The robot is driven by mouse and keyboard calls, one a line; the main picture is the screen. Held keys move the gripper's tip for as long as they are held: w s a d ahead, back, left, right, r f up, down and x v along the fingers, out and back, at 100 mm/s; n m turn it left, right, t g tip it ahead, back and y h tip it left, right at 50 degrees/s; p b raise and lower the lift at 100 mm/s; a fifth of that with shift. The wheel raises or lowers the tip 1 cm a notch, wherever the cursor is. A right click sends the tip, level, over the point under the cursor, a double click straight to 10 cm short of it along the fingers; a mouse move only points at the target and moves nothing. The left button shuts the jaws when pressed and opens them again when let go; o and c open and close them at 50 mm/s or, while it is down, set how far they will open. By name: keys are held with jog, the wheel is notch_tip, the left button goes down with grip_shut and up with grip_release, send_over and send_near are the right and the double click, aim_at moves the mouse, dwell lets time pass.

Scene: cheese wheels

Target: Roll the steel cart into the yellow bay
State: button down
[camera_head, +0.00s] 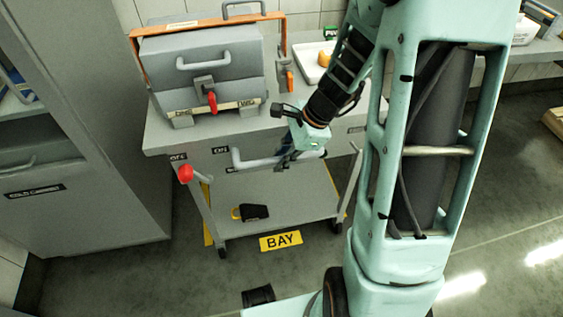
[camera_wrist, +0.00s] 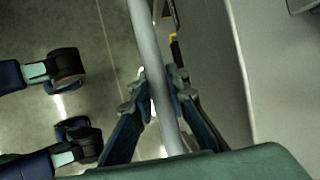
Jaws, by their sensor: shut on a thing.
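The steel cart (camera_head: 300,206) has a lower shelf, slanting legs and small dark casters. Its grey bar handle (camera_head: 243,163) sticks out at the front and also runs through the wrist view (camera_wrist: 150,60). My gripper (camera_head: 287,158) is at the right part of the handle, its fingers on both sides of the bar in the wrist view (camera_wrist: 160,95), shut on it. The yellow bay marking (camera_head: 208,222) shows as a strip beside the left front leg. A yellow BAY plate (camera_head: 281,241) lies on the floor before the shelf. The bay's far part is hidden.
A red-knobbed lever (camera_head: 186,174) stands at the cart's left front, near OFF and ON labels. A grey lidded box (camera_head: 200,75) sits above on the grey top. A dark and yellow item (camera_head: 252,212) lies on the shelf. A grey cabinet (camera_head: 90,160) stands close on the left.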

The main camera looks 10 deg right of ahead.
jog(key=w+p, duration=0.3)
jog(key=w, duration=0.7)
jog(key=shift+w, duration=0.4)
dwell(1.3)
jog(key=c, duration=1.2)
grip_release()
jog(key=shift+s, duration=0.15)
jog(key=shift+o, duration=0.2)
